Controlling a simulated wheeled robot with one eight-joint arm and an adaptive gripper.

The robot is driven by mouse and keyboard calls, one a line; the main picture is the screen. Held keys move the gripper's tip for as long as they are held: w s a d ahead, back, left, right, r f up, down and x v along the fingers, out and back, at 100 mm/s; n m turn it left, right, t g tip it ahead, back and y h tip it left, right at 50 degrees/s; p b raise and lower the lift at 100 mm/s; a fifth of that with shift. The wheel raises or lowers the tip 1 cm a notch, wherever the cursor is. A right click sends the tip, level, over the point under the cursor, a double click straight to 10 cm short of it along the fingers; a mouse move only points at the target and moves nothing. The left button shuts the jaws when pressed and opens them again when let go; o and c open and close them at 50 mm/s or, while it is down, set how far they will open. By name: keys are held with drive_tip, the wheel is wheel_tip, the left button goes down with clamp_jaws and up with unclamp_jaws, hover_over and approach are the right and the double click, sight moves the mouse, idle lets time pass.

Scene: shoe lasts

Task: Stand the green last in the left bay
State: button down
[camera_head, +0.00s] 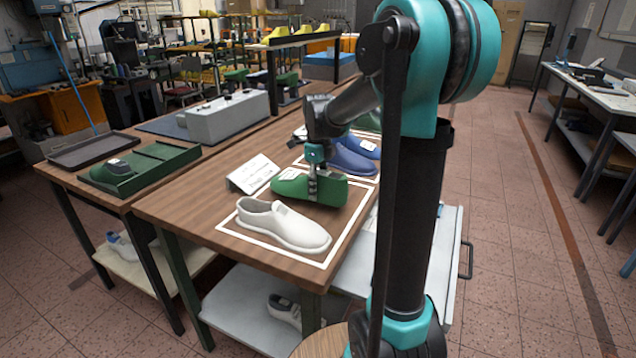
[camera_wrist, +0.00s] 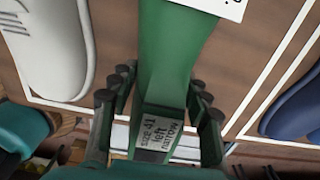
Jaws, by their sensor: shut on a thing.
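The green last (camera_head: 292,187) is over the wooden table, between a white shoe and blue shoes. My gripper (camera_head: 313,182) reaches down from above and is shut on it. In the wrist view the fingers (camera_wrist: 160,105) stand on both sides of the green last (camera_wrist: 172,50), whose label reads size 41, left, narrow. I cannot tell whether its underside touches the table. White outlines (camera_head: 228,238) mark bays on the table. The white shoe (camera_head: 282,226) is in the near bay. Blue shoes (camera_head: 350,160) lie beyond the last, partly hidden by my arm.
A white card (camera_head: 252,173) stands on the table, left of the last. A green tray (camera_head: 160,158) and a dark tray (camera_head: 95,148) lie farther left. A grey box (camera_head: 228,115) stands behind. The tabletop left of the white shoe is clear.

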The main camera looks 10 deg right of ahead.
sight(318, 172)
drive_tip(key=shift+f, duration=1.35)
drive_tip(key=shift+f, duration=0.2)
drive_tip(key=c, duration=0.7)
unclamp_jaws()
wheel_tip(318, 172, up, 12)
